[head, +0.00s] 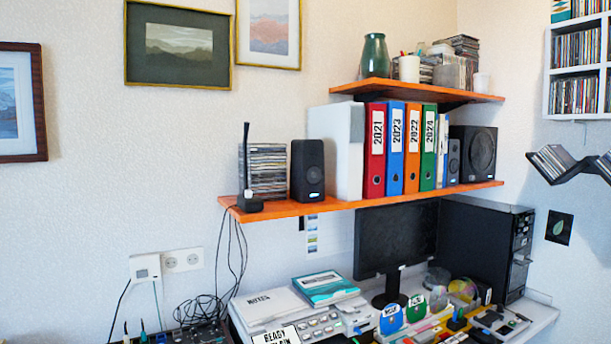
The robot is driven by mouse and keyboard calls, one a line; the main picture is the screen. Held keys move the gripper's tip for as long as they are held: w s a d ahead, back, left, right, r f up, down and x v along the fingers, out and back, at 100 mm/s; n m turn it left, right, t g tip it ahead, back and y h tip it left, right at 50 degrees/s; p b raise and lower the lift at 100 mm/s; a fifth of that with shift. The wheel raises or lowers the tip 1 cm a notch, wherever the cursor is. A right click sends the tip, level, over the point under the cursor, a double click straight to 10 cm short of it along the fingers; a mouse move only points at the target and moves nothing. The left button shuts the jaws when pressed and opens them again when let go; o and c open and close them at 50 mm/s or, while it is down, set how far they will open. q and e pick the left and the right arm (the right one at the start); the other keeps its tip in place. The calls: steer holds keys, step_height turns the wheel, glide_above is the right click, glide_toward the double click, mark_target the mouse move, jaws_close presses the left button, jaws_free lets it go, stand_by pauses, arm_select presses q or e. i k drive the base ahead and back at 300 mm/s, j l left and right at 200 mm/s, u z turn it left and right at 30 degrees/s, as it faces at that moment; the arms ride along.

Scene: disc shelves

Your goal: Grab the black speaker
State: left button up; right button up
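A black speaker (308,171) stands upright on the left part of the lower orange shelf (375,197), between a stack of discs and a white box. A second, larger black speaker (473,152) stands at the right end of the same shelf. A smaller dark grey speaker (453,161) stands just left of the larger one, beside the binders. Neither of my grippers shows in the head view.
A disc stack (266,170) and a black stand with an upright rod (249,200) are left of the near speaker. A white box (340,150) and coloured binders (393,149) are right of it. A monitor (392,240) and a cluttered desk are below.

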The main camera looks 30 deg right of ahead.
mark_target(307, 173)
steer(key=i+l, duration=0.1)
steer(key=l, duration=1.1)
steer(key=i+l, duration=0.15)
steer(key=l, duration=0.45)
steer(key=u, duration=0.05)
